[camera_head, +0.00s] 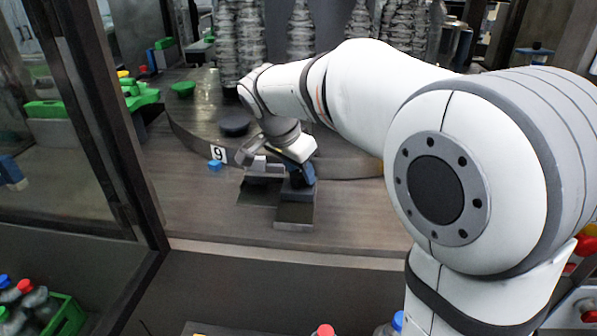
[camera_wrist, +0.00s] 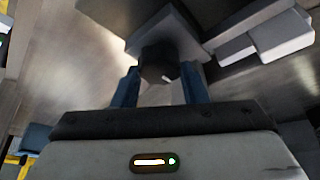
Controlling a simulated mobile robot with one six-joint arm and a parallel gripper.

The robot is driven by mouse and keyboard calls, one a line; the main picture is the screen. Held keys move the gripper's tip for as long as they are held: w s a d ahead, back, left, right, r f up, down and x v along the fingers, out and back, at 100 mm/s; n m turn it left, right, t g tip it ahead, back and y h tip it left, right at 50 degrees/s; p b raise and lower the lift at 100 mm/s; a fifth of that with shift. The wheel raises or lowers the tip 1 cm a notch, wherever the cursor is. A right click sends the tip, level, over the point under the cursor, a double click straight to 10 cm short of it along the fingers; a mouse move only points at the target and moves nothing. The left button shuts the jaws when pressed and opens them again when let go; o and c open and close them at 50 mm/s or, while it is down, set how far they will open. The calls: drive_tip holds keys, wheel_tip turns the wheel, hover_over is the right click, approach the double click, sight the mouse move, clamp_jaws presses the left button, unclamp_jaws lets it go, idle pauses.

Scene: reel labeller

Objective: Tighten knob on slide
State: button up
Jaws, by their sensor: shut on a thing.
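A black knob (camera_wrist: 158,64) with a small white mark shows in the wrist view, between the two blue fingers of my gripper (camera_wrist: 157,84). My gripper is shut on the knob. The knob sits against the grey slide block (camera_wrist: 185,32) behind it. In the head view my gripper (camera_head: 300,178) is at the slide (camera_head: 295,212), a dark grey block on the brown deck. The knob is hidden in the head view by my wrist and gripper.
A round dark turntable (camera_head: 205,115) with a "9" label (camera_head: 218,153) stands behind the slide. A blue cap (camera_head: 214,165) is on the deck at left. A dark frame post (camera_head: 115,120) is further left. Bottles with red and blue caps stand at the bottom.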

drive_tip(key=shift+m, duration=0.3)
drive_tip(key=o, duration=1)
drive_tip(key=v, duration=0.8)
drive_tip(key=shift+f, duration=0.1)
